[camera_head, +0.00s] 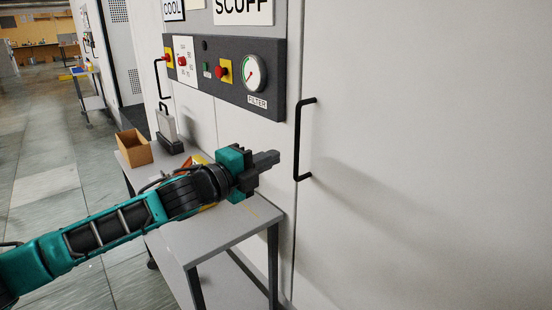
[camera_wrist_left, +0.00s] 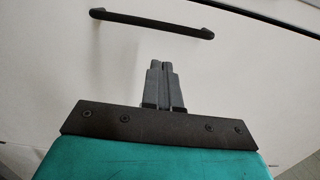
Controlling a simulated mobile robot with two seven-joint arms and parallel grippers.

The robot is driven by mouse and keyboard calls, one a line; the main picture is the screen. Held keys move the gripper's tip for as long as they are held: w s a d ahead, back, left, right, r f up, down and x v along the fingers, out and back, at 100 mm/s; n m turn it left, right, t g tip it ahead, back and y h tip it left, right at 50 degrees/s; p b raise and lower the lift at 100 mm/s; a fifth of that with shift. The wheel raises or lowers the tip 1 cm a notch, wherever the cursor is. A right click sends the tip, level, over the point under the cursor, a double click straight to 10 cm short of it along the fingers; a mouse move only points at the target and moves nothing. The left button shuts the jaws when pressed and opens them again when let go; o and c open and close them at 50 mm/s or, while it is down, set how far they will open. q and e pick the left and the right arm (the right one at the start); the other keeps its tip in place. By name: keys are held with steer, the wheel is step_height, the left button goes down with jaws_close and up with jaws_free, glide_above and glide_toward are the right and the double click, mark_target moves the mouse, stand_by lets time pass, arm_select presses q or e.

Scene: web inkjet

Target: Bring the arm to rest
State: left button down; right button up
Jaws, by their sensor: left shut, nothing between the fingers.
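My left arm comes in from the left in the head view, teal and black, stretched out above a grey table. My left gripper (camera_head: 268,158) is shut and empty, in front of the white cabinet and to the left of its black door handle (camera_head: 299,140). In the left wrist view the gripper's fingers (camera_wrist_left: 164,68) are together, with nothing between them. The black handle (camera_wrist_left: 150,22) lies beyond the fingertips there, apart from them. My right gripper does not show.
The grey table (camera_head: 240,222) stands against the cabinet below my arm. A cardboard box (camera_head: 134,147) stands at its far end. A control panel (camera_head: 225,75) with a gauge (camera_head: 254,73) and red buttons is above. Open floor (camera_head: 40,180) lies to the left.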

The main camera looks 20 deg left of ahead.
arm_select(q)
steer(key=s+d+f+n+g, duration=0.1)
steer(key=s+d+f+n, duration=0.15)
steer(key=f, duration=0.35)
steer(key=s+d+f+n, duration=0.2)
steer(key=f+n, duration=0.2)
steer(key=f, duration=0.2)
steer(key=s+f+n+g+y, duration=0.4)
steer(key=s+f+n, duration=1)
steer(key=s+f, duration=0.7)
steer(key=shift+d+f+g+y, duration=0.2)
steer(key=shift+f+g+y, duration=0.1)
steer(key=shift+f+y, duration=0.45)
steer(key=shift+r, duration=0.15)
